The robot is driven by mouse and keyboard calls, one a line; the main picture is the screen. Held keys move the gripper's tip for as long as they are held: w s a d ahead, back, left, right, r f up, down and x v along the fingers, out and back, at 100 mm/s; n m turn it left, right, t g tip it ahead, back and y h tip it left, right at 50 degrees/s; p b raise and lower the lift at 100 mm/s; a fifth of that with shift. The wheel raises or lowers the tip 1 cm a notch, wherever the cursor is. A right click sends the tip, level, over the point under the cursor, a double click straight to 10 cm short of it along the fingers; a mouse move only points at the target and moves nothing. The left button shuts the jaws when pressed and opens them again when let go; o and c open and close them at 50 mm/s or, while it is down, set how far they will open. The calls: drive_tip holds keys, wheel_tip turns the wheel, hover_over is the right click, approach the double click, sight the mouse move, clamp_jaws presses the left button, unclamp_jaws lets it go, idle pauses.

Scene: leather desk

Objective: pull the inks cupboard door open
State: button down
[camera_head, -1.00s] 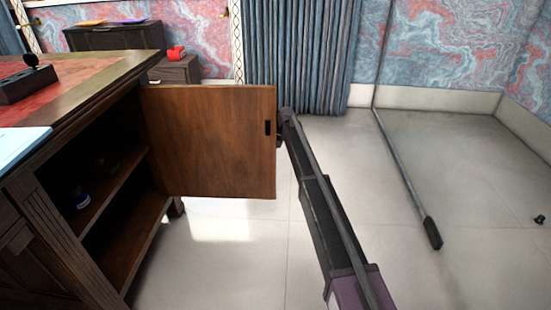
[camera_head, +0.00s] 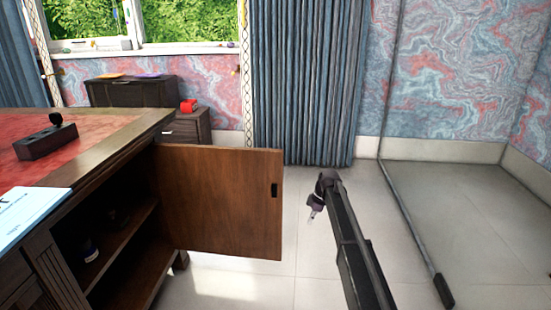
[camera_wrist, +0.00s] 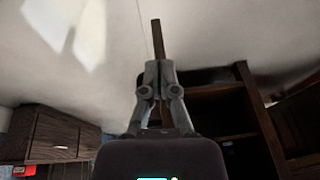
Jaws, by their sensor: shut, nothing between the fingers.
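The inks cupboard door (camera_head: 225,205) is a brown wooden panel, swung wide open on the right side of the desk, with a small dark handle (camera_head: 274,190) near its free edge. The open cupboard shows a shelf (camera_head: 125,232) holding a small bottle (camera_head: 88,250) and a dark item (camera_head: 118,217). My gripper (camera_head: 314,213) is just right of the door's free edge, apart from it. In the wrist view the fingers (camera_wrist: 158,66) are together and empty, and the door shows edge-on (camera_wrist: 156,38) as a thin brown strip past the tips.
The desk top (camera_head: 105,130) carries a dark stand (camera_head: 45,142) and light-blue papers (camera_head: 25,212). A low cabinet (camera_head: 187,128) with a red item (camera_head: 188,105) stands behind, beside a blue curtain (camera_head: 305,80). The pale floor (camera_head: 400,230) right of the door is mostly clear.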

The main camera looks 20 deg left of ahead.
drive_tip(key=s+d+r+m+t+h+p, duration=0.1)
drive_tip(key=s+d+r+m+p, duration=0.5)
drive_tip(key=s+d, duration=0.6)
drive_tip(key=s+d+r+m+h+p, duration=0.1)
drive_tip(key=s+d+r+m+p, duration=0.2)
drive_tip(key=s+d+m, duration=0.9)
drive_tip(key=s+d+r+m+t+h+p, duration=0.1)
drive_tip(key=s+d+r+m+p, duration=0.35)
drive_tip(key=d, duration=1.45)
drive_tip(key=w+a+r+n+t+y+b, duration=0.1)
drive_tip(key=w+a+r+t+y+b, duration=0.25)
drive_tip(key=a, duration=0.95)
drive_tip(key=w+a+n+t+y+p, duration=0.1)
drive_tip(key=w+a+t+y, duration=0.25)
drive_tip(key=w+a, duration=0.65)
drive_tip(key=s+a+r+m+t+b, duration=0.1)
drive_tip(key=a+r+m+t, duration=0.1)
drive_tip(key=a+m, duration=0.3)
drive_tip(key=s+a+r+m+t+b, duration=0.1)
drive_tip(key=a+r+m+t+b, duration=0.1)
drive_tip(key=a, duration=1.1)
drive_tip(key=s+a+r+m+t+b, duration=0.1)
drive_tip(key=a+r+m+t+b, duration=0.1)
drive_tip(key=a+m+t, duration=0.3)
drive_tip(key=shift+s+a+r+m+t+h, duration=0.15)
drive_tip(key=shift+a+r+m+t+h, duration=0.4)
drive_tip(key=shift+a+m, duration=1.35)
drive_tip(key=shift+a+r+n+y, duration=0.25)
drive_tip(key=shift+a+n, duration=0.25)
drive_tip(key=shift+n, duration=0.05)
